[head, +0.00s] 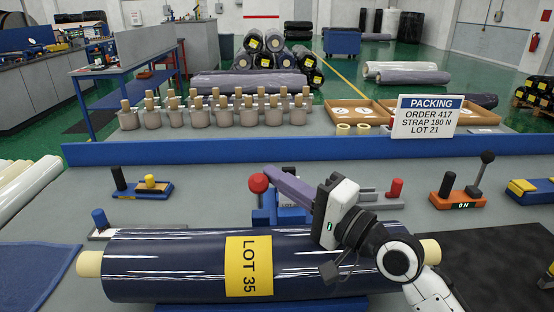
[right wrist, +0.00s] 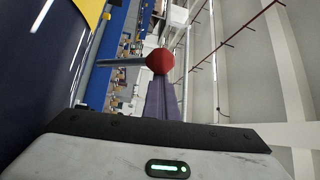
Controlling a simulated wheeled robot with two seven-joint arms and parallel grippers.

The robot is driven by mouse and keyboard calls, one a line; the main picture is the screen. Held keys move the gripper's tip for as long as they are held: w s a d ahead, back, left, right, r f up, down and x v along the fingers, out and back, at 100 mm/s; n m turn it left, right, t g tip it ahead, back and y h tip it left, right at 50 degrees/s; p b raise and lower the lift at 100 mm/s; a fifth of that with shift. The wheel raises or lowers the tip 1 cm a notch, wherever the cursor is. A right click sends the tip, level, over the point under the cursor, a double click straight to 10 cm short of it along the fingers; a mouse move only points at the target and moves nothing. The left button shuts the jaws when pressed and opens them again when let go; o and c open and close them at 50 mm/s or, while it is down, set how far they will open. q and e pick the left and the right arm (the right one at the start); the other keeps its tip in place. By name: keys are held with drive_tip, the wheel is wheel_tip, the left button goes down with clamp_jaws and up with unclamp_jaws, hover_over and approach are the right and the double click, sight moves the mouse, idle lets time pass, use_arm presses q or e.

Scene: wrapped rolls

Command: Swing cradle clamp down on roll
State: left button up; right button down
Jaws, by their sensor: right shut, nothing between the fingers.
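A dark blue wrapped roll (head: 180,265) with a yellow LOT 35 label (head: 249,266) lies across the front, on a blue cradle (head: 265,306) mostly hidden beneath it. The arm is raised clear of the roll. My left gripper is out of view.
A PACKING sign (head: 427,117) reads order 417, strap 180 N, lot 21. An orange lever box (head: 459,198) marked ON stands right. A block with black and yellow posts (head: 143,188) stands left. A blue rail (head: 220,150) crosses behind. A dark mat (head: 490,260) lies right.

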drive_tip(key=b+v, duration=0.1)
drive_tip(key=v, duration=0.8)
drive_tip(key=shift+s+d+f+b, duration=0.15)
drive_tip(key=shift+d+b, duration=0.1)
drive_tip(key=shift+b, duration=0.15)
drive_tip(key=shift+s+d, duration=0.25)
drive_tip(key=shift+d, duration=0.05)
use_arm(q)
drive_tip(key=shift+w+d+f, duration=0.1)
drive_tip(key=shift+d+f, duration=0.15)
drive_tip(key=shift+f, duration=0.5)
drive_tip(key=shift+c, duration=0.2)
